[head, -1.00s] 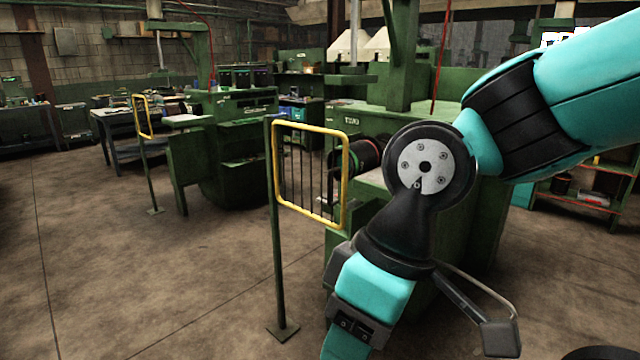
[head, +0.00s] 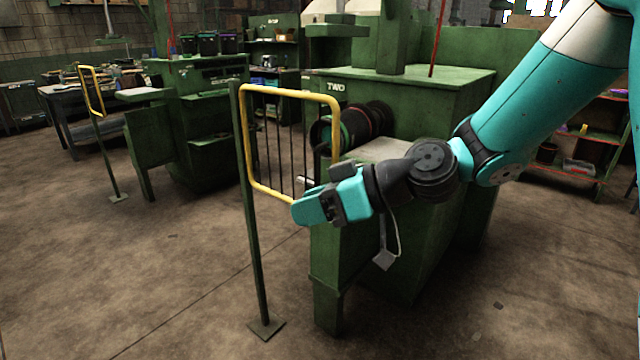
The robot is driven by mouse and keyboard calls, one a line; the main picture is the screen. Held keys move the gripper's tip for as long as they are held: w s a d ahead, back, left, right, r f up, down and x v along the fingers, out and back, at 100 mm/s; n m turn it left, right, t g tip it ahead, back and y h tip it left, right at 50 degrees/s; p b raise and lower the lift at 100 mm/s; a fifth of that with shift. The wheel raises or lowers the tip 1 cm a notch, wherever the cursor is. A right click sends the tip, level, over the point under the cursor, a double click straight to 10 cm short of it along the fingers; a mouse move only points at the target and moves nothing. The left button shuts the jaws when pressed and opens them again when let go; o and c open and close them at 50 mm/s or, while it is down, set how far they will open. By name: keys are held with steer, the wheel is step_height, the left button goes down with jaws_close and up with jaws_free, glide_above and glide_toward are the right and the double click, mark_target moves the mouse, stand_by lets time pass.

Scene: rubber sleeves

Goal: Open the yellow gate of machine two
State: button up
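The yellow gate (head: 292,92) of the green machine marked TWO (head: 455,92) is a yellow frame with dark bars, hung from a green post (head: 252,225). It stands across the front left of the machine, its right edge near the dark roller (head: 376,120). My gripper (head: 305,210) reaches in from the right, at the gate's lower right corner and overlapping it in the picture. I cannot tell if it touches the gate. The fingers show only from the side, so their opening is hidden.
Another yellow gate (head: 91,88) on its own post stands at the left by a second green machine (head: 205,110). A workbench (head: 62,115) is at the far left and a shelf (head: 585,145) at the right. The floor in front is clear.

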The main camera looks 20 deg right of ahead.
steer(key=w+d+f+m+t+b, duration=0.2)
steer(key=w+d+f+t, duration=0.35)
steer(key=w+d, duration=0.3)
steer(key=m+t+h, duration=0.3)
steer(key=t+h, duration=0.1)
steer(key=t, duration=0.1)
glide_toward(317, 171)
steer(key=p+x, duration=0.7)
steer(key=x, duration=0.2)
steer(key=shift+w+p, duration=0.35)
steer(key=shift+p, duration=0.05)
steer(key=shift+w+a, duration=0.2)
steer(key=shift+w, duration=0.25)
jaws_close()
steer(key=shift+a, duration=0.1)
